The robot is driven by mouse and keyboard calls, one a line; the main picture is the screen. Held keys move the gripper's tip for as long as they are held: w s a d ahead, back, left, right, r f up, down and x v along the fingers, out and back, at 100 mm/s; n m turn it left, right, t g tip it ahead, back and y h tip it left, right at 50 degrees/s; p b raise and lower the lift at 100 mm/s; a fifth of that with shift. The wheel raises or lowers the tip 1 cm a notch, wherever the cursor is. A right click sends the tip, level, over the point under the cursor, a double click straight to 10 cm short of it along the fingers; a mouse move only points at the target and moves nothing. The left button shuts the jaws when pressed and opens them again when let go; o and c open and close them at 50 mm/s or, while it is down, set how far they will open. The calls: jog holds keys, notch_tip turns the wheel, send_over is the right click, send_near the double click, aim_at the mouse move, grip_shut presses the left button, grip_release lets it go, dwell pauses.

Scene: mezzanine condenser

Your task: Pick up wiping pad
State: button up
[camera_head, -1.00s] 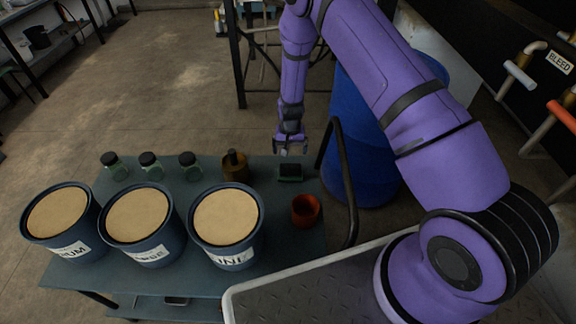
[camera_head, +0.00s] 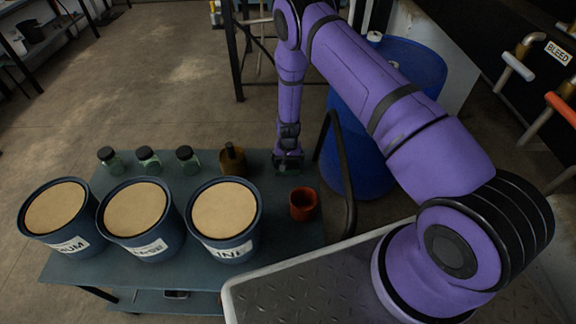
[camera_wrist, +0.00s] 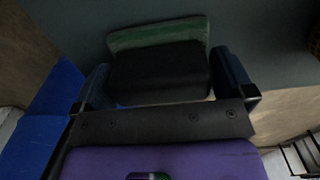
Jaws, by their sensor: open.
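The wiping pad (camera_wrist: 160,72) has a black block-like grip on a green pad. In the wrist view it lies on the dark table between the two fingers of my gripper (camera_wrist: 166,78). A finger stands on each side of the black block, and my gripper is open. I cannot tell whether either finger touches it. In the head view my gripper (camera_head: 288,167) is low over the back right of the table (camera_head: 190,288) and hides most of the pad.
An orange-red cup (camera_head: 303,204) stands in front of my gripper. Labelled blue tubs (camera_head: 223,222) fill the front left. A black rail (camera_head: 340,180) and blue drum (camera_head: 360,175) are right.

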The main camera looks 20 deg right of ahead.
jog(key=shift+f, duration=0.25)
jog(key=c, duration=0.6)
jog(key=shift+c, duration=0.2)
jog(key=shift+r, duration=0.15)
notch_tip(320, 180, up, 10)
jog(key=shift+f, duration=0.1)
